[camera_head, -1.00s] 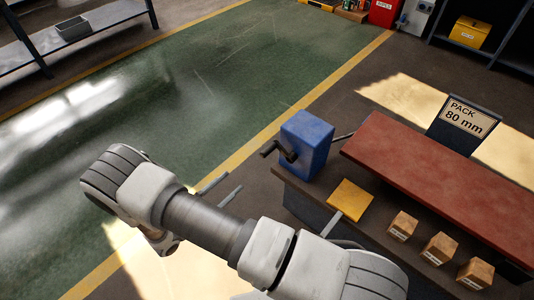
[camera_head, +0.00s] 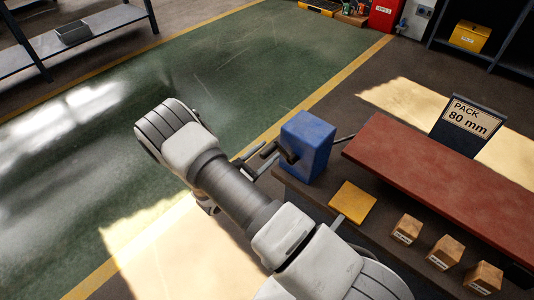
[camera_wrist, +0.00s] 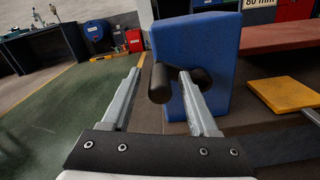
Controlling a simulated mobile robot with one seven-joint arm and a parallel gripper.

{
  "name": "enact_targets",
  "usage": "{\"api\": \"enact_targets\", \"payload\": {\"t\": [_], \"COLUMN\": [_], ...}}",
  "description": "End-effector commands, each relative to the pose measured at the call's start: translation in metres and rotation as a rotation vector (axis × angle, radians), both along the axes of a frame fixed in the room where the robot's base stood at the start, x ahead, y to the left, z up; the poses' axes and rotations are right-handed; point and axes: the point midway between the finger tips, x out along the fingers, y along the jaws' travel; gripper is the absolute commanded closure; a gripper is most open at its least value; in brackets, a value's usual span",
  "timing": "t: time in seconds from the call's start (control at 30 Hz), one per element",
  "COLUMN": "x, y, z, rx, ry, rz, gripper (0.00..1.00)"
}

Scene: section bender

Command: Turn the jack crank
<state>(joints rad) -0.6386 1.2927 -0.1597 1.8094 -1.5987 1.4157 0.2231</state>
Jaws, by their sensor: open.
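The jack is a blue block (camera_head: 307,146) at the left end of the bench, left of the red slab. Its dark crank (camera_head: 284,153) sticks out of the left face, with a black handle. My gripper (camera_head: 255,158) is open; I cannot tell whether either finger touches the crank.
A red slab (camera_head: 440,180) lies along the bench with a "PACK 80 mm" sign (camera_head: 468,125) behind it. A yellow plate (camera_head: 353,201) and wooden blocks (camera_head: 407,229) sit in front. Green floor (camera_head: 230,75) at the left is clear.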

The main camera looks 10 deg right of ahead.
Motion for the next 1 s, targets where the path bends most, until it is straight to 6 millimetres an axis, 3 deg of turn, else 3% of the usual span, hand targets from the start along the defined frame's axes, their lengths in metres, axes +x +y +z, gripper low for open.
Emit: {"api": "enact_targets", "payload": {"t": [0.37,0.7,1.0], "x": [0.0033,0.0032,0.0032], "y": [-0.0047,-0.0044,-0.0041], "z": [0.0004,0.0004,0.0003], "rx": [0.0,0.0,0.0], "ry": [0.0,0.0,0.0], "rz": [0.0,0.0,0.0], "gripper": [0.42,1.0,1.0]}}
